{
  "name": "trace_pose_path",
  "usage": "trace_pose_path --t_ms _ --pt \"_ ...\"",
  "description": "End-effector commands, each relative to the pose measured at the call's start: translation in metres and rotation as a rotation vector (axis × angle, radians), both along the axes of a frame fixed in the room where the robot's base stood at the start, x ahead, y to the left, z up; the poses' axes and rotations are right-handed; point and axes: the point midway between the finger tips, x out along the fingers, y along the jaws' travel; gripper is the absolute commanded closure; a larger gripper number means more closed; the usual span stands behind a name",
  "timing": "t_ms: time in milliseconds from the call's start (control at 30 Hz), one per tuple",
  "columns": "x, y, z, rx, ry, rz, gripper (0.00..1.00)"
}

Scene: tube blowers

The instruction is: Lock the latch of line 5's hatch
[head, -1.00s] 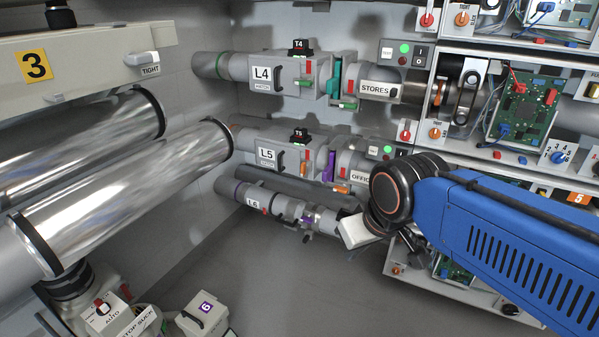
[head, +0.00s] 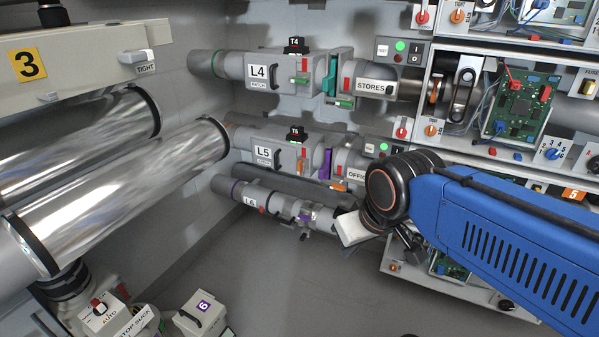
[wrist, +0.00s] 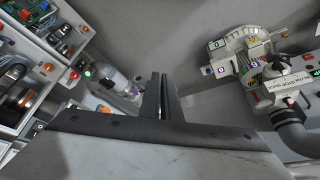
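Line 5's grey hatch housing, labelled L5 (head: 263,152), is on the pipe in the middle of the head view. It has a black curved handle (head: 276,160) and a small red latch-like piece (head: 305,157) at its right end. I cannot tell the latch's exact position at this size. A black T5 piece (head: 296,133) stands on top. My gripper's two dark fingers (wrist: 162,90) show in the wrist view, side by side and almost touching, with nothing seen between them.
The L4 housing (head: 259,71) is above L5 and the L6 pipe (head: 250,201) below it. A purple piece (head: 325,164) and the OFFICE pipe are right of L5. Large shiny tubes (head: 130,185) fill the left. Circuit-board racks (head: 525,105) stand right. The floor is clear in the middle.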

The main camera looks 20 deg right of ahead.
Motion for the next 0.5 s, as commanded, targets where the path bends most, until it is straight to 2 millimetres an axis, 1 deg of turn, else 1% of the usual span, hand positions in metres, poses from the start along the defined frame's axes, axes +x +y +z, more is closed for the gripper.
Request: trace_pose_path --t_ms 33,67,100,267,500 --pt "0.000 0.000 0.000 -0.002 0.002 0.001 0.83" --pt "0.001 -0.001 -0.001 -0.005 0.005 0.004 0.76" --pt "0.001 -0.001 -0.002 -0.013 0.014 0.010 0.71" --pt "0.008 -0.013 -0.012 -0.108 0.094 0.076 0.71" --pt "0.028 -0.043 -0.030 -0.348 0.281 0.251 0.71"
